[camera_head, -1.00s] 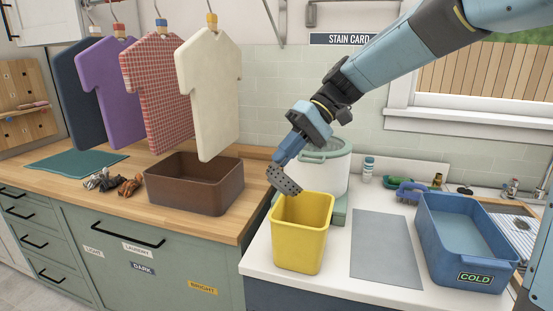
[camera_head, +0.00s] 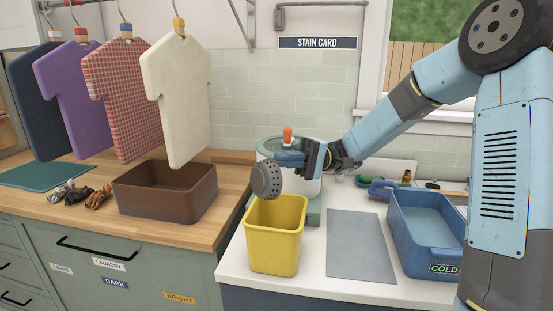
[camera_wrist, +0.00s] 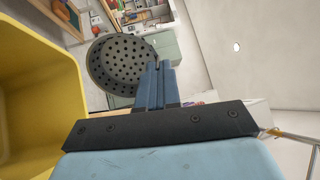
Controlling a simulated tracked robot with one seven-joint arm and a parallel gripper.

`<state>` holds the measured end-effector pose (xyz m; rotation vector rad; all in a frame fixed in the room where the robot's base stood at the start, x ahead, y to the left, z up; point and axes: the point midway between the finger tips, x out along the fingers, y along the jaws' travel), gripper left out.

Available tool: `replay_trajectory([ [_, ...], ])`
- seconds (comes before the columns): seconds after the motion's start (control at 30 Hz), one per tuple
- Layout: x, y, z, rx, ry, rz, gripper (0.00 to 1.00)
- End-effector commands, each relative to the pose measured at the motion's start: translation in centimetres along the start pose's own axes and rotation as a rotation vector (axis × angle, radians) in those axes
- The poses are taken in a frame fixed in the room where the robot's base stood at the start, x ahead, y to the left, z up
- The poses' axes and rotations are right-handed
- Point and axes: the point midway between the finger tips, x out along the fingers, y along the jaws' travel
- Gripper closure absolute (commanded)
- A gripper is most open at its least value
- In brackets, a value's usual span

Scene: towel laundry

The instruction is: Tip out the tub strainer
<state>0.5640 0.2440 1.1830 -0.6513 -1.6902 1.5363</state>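My gripper (camera_head: 286,159) is shut on the rim of the grey perforated tub strainer (camera_head: 267,179). The strainer is held on edge, its round holed face turned toward the left front, above the back left rim of the yellow bin (camera_head: 273,258). In the wrist view, the strainer (camera_wrist: 122,64) sits at the closed fingertips (camera_wrist: 155,85), and its holed bowl shows no visible contents. The yellow bin (camera_wrist: 40,100) is beside it at the left. The bin's floor is hidden in the head view. The white tub (camera_head: 303,188) stands behind the gripper, partly covered.
A brown box (camera_head: 165,203) stands on the wooden counter at left, below hanging shirts (camera_head: 180,100). A grey mat (camera_head: 360,245) lies right of the bin. A blue basin labelled COLD (camera_head: 430,238) stands beyond it, near my arm.

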Motion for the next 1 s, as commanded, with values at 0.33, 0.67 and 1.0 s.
replay_trajectory([
  [0.33,-2.4,0.7,0.0,0.004,0.001,-0.279,1.0],
  [0.67,-3.9,1.5,0.0,0.002,-0.001,-0.483,1.0],
  [1.0,-4.3,1.7,0.0,0.001,-0.001,-0.542,1.0],
])
